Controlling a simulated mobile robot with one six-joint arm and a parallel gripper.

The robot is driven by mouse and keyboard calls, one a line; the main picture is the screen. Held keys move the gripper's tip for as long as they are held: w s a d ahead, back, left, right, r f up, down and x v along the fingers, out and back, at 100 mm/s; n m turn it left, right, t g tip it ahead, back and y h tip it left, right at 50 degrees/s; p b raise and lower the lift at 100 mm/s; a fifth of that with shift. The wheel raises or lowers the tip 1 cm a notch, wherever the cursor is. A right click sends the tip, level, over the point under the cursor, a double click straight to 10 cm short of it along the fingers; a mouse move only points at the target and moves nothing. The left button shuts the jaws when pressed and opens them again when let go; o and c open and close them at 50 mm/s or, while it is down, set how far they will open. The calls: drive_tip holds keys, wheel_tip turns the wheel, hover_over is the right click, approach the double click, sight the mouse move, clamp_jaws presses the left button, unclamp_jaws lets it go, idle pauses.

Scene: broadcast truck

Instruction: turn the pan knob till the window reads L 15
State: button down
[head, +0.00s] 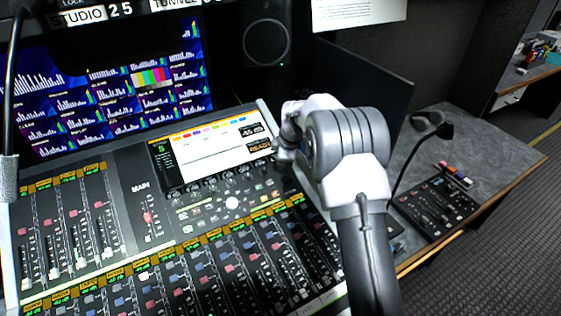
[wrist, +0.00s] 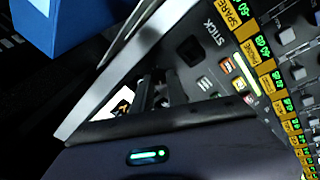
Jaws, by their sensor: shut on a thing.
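My gripper (head: 287,148) is at the right end of the row of small dark knobs (head: 210,184) below the mixing console's white screen (head: 205,152). In the wrist view, the dark fingers of my gripper (wrist: 160,93) reach down to the console panel and are shut on a knob, which they hide almost wholly. I take it for the pan knob, but no label shows on it. At the screen's right edge, a small dark window (head: 252,130) shows pale characters too small to read surely. A window below it (head: 259,146) seems to read READY.
Faders (head: 240,265) fill the console's front. A dark monitor (head: 360,85) stands behind my arm.

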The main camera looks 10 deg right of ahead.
idle(0.4)
drive_tip(key=c, duration=1.3)
unclamp_jaws()
drive_tip(key=shift+r, duration=0.1)
drive_tip(key=p+v, duration=0.4)
drive_tip(key=v, duration=1.3)
drive_tip(key=shift+r+p, duration=0.1)
drive_tip(key=shift+p, duration=0.2)
